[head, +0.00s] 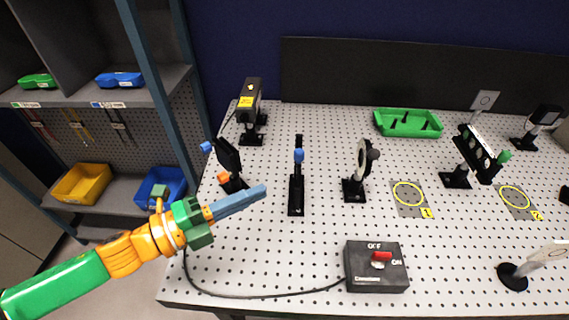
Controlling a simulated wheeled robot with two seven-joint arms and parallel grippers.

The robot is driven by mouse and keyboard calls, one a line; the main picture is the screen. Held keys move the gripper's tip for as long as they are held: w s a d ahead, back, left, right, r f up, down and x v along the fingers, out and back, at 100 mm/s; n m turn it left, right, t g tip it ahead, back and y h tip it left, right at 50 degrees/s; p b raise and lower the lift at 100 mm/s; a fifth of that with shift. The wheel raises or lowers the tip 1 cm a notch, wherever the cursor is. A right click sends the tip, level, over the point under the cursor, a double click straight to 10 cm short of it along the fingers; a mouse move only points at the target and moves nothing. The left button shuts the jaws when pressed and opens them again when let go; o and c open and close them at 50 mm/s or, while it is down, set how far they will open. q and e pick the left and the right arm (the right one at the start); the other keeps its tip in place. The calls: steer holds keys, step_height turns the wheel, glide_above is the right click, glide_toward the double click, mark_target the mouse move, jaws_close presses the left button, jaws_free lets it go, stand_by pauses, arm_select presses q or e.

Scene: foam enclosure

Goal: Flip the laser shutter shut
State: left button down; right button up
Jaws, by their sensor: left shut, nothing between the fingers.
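A black hinged plate with a blue knob and an orange knob, seemingly the laser shutter (229,156), stands on a post near the left edge of the perforated table. Its plate is tilted; I cannot tell whether it counts as open or shut. The laser (248,98), a dark box with a yellow label, stands behind it. My left gripper (264,189) is shut and empty, its blue fingers pointing right. My right gripper is not in view.
A black post with a blue knob (297,178) stands just right of my fingertips. A round optic (360,170) stands farther right. A switch box (376,275) with a red lever and a cable sits at the front. A green tray (408,123) lies at the back.

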mark_target(298, 163)
arm_select(q)
steer(key=w+d+p, duration=0.3)
steer(key=w+d, duration=0.2)
steer(key=w, duration=0.2)
steer(key=shift+d+p, duration=0.3)
steer(key=w+b, duration=0.1)
steer(key=w, duration=0.4)
steer(key=shift+r+b, duration=0.15)
steer(key=shift+b, duration=0.2)
